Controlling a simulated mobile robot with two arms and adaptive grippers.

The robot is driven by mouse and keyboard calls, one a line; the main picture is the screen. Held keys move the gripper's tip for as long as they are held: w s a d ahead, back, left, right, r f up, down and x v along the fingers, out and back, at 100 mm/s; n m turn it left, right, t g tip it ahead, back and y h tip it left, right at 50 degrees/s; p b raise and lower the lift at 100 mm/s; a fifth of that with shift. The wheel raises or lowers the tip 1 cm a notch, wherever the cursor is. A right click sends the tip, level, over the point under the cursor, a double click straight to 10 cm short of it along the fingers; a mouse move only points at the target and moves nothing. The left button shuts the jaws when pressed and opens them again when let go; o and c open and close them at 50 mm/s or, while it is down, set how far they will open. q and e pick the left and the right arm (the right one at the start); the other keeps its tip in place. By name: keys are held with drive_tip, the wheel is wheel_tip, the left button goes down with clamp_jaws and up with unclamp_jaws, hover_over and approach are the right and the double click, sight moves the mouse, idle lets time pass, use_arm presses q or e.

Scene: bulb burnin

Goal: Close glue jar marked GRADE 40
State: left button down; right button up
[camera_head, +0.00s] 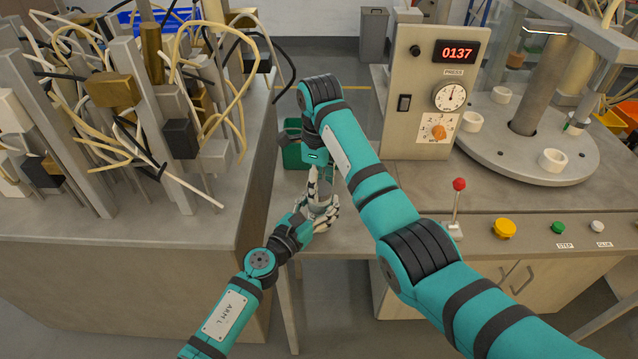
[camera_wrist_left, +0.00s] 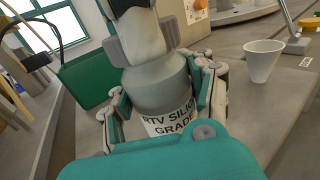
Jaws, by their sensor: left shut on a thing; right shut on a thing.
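A grey jar (camera_wrist_left: 160,85) stands upright, with a white label (camera_wrist_left: 170,122) reading "RTV SILIC…" and "GRADE"; the number is hidden. In the head view the jar (camera_head: 321,196) is mostly covered by my grippers. My left gripper (camera_wrist_left: 165,100) is shut around the jar's body, a finger on each side; it also shows in the head view (camera_head: 320,212). My right gripper (camera_wrist_left: 150,40) comes down from above and is shut at the jar's top, where the lid is largely hidden between its fingers. It also shows in the head view (camera_head: 321,178).
A green bin (camera_head: 293,150) stands just behind the jar, and a white cup (camera_wrist_left: 262,62) stands to its right. The control panel (camera_head: 430,90), red-knobbed lever (camera_head: 458,195) and round turntable (camera_head: 500,140) are at right. A cable-filled bench (camera_head: 120,235) is at left.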

use_arm(q)
drive_tip(key=shift+f, duration=0.1)
use_arm(e)
drive_tip(key=shift+m, duration=0.8)
drive_tip(key=o, duration=0.7)
drive_tip(key=shift+o, duration=0.2)
drive_tip(key=shift+r, duration=0.1)
drive_tip(key=shift+r, duration=2.2)
drive_tip(key=shift+c, duration=0.3)
